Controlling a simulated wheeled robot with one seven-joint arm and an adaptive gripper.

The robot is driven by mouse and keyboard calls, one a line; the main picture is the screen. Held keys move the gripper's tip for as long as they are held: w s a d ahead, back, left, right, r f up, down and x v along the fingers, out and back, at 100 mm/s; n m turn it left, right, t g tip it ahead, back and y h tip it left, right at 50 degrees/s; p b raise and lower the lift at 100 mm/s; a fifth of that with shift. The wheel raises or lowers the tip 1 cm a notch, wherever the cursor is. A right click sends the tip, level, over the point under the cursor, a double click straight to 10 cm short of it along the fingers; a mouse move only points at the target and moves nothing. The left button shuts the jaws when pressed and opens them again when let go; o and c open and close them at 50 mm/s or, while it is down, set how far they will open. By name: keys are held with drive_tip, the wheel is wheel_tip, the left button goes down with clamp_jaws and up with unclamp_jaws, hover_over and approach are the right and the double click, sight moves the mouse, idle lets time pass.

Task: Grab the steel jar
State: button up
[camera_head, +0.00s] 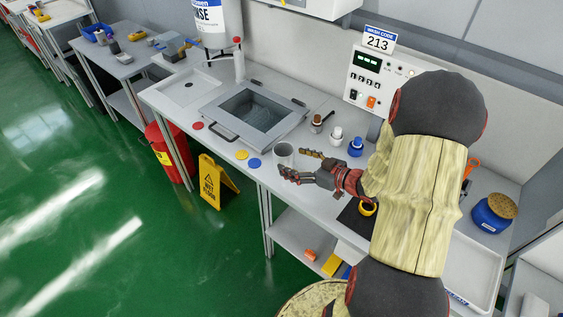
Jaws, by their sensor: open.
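The steel jar (284,152) is a small grey open-topped cylinder standing upright on the workbench, near its front edge. My gripper (300,165) is open, just right of the jar, with one finger at its far side and the other at its near side, pointing left. The near finger overlaps the jar's lower part in the picture. I cannot tell whether either finger touches it. My arm comes in from the right and hides part of the bench.
A sink basin (254,110) is left of the jar. Coloured discs (254,163) lie near the front edge. Small bottles (336,136) stand behind my gripper, and a blue jar (493,213) stands at right. A yellow floor sign (218,186) stands below the bench.

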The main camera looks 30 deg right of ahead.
sight(288, 148)
drive_tip(key=x, duration=0.1)
drive_tip(key=b+x, duration=0.1)
drive_tip(key=x, duration=0.1)
drive_tip(key=b+x, duration=0.1)
drive_tip(key=x, duration=0.1)
drive_tip(key=shift+w+d+f, duration=0.15)
drive_tip(key=shift+d+f, duration=0.05)
drive_tip(key=shift+f, duration=0.25)
drive_tip(key=shift+w+b, duration=0.25)
drive_tip(key=shift+b, duration=0.05)
drive_tip(key=shift+c, duration=1.3)
drive_tip(key=c, duration=1.1)
drive_tip(key=shift+c, duration=0.3)
drive_tip(key=shift+r, duration=0.15)
